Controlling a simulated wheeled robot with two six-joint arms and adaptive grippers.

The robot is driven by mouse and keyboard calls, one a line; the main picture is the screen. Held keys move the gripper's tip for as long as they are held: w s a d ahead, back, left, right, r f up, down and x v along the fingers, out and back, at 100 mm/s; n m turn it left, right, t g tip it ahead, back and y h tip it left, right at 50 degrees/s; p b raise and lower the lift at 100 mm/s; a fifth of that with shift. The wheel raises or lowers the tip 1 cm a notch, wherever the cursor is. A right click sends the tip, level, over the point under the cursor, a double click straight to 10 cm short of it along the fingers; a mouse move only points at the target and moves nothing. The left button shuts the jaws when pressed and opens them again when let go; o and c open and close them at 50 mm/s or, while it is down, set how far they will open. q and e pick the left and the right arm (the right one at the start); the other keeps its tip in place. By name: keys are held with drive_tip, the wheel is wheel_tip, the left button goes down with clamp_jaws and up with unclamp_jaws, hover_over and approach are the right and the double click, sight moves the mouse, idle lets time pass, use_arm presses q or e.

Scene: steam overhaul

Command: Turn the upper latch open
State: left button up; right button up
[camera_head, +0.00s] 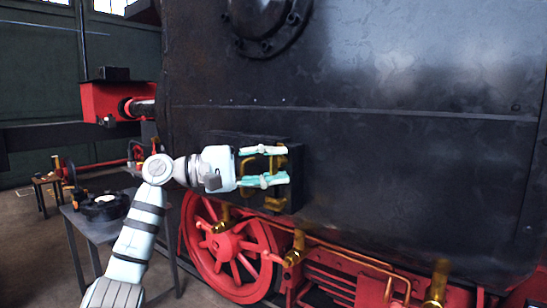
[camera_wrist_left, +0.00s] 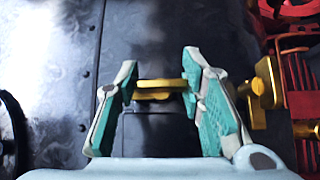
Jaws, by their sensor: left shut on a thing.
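The upper latch (camera_head: 279,164) is a brass piece on a dark box (camera_head: 312,160) on the black locomotive side. It also shows in the left wrist view (camera_wrist_left: 160,84) as a brass bar running across from one finger to the other. My left gripper (camera_head: 274,167) is shut on this latch, one pale green finger above it and one below. The fingers hide part of the latch. A second brass latch (camera_head: 276,197) sits just below the lower finger, and in the left wrist view (camera_wrist_left: 260,88) it is right of the fingers. My right gripper is not in view.
The black side panel (camera_head: 410,150) fills the right. Red wheels (camera_head: 232,247) and brass fittings (camera_head: 297,247) lie below the box. A small dark table (camera_head: 100,228) with a round object (camera_head: 104,207) stands at left, near my arm. A red buffer beam (camera_head: 100,102) is behind.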

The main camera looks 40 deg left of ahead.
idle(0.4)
use_arm(q)
drive_tip(key=o, duration=1.2)
drive_tip(key=shift+c, duration=0.2)
drive_tip(key=v, duration=1.1)
drive_tip(key=shift+s+a, duration=0.15)
drive_tip(key=shift+a, duration=0.1)
drive_tip(key=shift+s+a, duration=0.1)
drive_tip(key=shift+s, duration=0.05)
